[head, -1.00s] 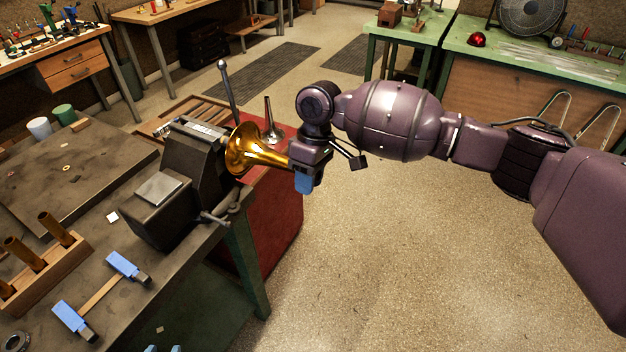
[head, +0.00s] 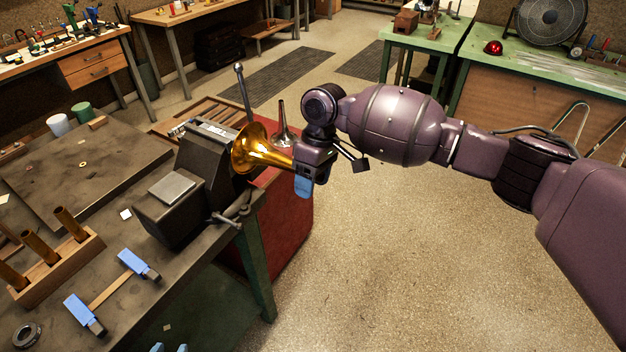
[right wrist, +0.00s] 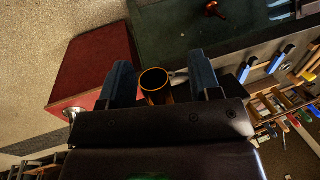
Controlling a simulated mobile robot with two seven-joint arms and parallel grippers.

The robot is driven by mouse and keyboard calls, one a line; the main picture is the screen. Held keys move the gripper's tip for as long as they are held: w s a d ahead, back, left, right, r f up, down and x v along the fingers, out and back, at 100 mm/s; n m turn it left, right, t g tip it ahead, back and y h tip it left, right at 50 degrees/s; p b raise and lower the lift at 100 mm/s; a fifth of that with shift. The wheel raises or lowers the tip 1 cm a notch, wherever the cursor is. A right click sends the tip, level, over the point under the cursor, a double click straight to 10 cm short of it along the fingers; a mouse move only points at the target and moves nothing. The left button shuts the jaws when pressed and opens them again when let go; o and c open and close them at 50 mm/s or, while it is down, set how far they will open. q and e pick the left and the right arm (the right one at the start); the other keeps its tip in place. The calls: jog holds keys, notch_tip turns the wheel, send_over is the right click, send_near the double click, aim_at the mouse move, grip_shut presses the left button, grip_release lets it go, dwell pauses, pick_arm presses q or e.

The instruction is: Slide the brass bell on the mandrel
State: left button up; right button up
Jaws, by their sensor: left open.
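The brass bell (head: 252,151) lies roughly level in the air beside the dark vice (head: 198,158), its wide flare facing left. The right wrist view shows the open tube end of the bell (right wrist: 155,84) between the blue fingers (right wrist: 160,75). I cannot make out a mandrel inside the flare; the bell's interior is hidden. A steel rod with a ball tip (head: 243,88) rises behind the flare. My left gripper (head: 169,348) is open, with only its blue fingertips showing at the bottom edge.
The floor to the right is clear.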

jog(key=b+v, duration=0.1)
jog(key=v, duration=1)
jog(key=shift+a, duration=0.1)
